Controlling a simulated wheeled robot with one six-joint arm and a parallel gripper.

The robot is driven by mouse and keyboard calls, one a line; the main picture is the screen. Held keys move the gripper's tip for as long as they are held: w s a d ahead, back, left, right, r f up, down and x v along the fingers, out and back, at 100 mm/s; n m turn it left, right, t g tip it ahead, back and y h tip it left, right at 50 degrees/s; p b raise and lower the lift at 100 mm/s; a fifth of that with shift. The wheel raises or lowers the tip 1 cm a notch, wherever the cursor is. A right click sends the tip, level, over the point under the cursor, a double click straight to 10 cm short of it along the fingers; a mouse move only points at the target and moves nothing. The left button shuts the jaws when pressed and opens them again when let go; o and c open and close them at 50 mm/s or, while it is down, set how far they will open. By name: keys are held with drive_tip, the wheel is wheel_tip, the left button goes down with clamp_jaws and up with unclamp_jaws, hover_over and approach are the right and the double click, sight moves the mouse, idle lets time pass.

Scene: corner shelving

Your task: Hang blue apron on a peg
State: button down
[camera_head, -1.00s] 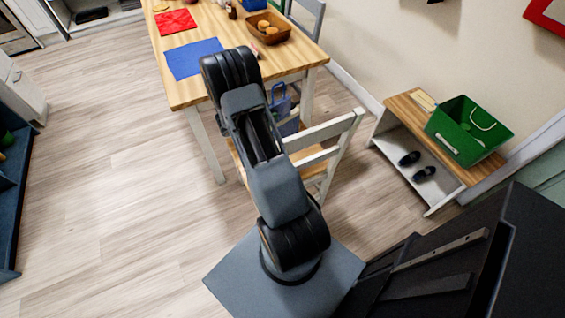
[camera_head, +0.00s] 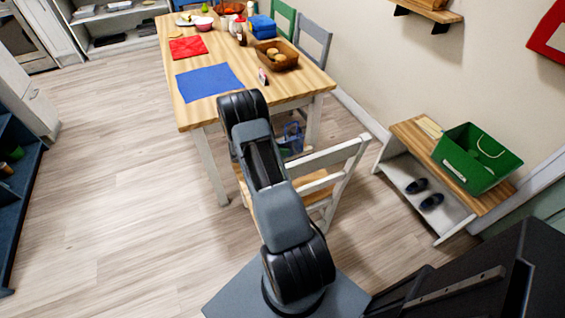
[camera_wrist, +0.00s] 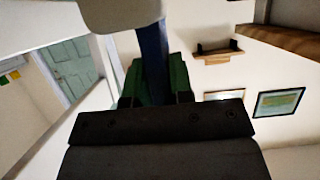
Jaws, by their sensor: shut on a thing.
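My gripper (camera_wrist: 155,96) shows in the wrist view as a dark body with two short fingers. A dark blue strip (camera_wrist: 152,50) rises between them, and I take it as part of the blue apron; the gripper is shut on it. Green pieces show on both sides of the strip; I cannot tell what they belong to. In the head view my gripper is hidden behind my arm. A blue thing (camera_head: 293,130) shows beside my arm, behind the white chair (camera_head: 330,160); I cannot tell its shape. No peg is clearly in view.
The wooden table (camera_head: 215,110) bears a blue mat (camera_head: 208,82), a red mat (camera_head: 188,47) and a basket (camera_head: 277,55). A low bench (camera_head: 410,130) with a green bin (camera_head: 477,158) stands right. A wall shelf (camera_head: 428,12) is top right. Floor at left is clear.

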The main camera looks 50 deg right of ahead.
drive_tip(key=shift+f, duration=2.55)
drive_tip(key=shift+f+b, duration=0.15)
drive_tip(key=shift+b, duration=0.2)
drive_tip(key=c, duration=1)
unclamp_jaws()
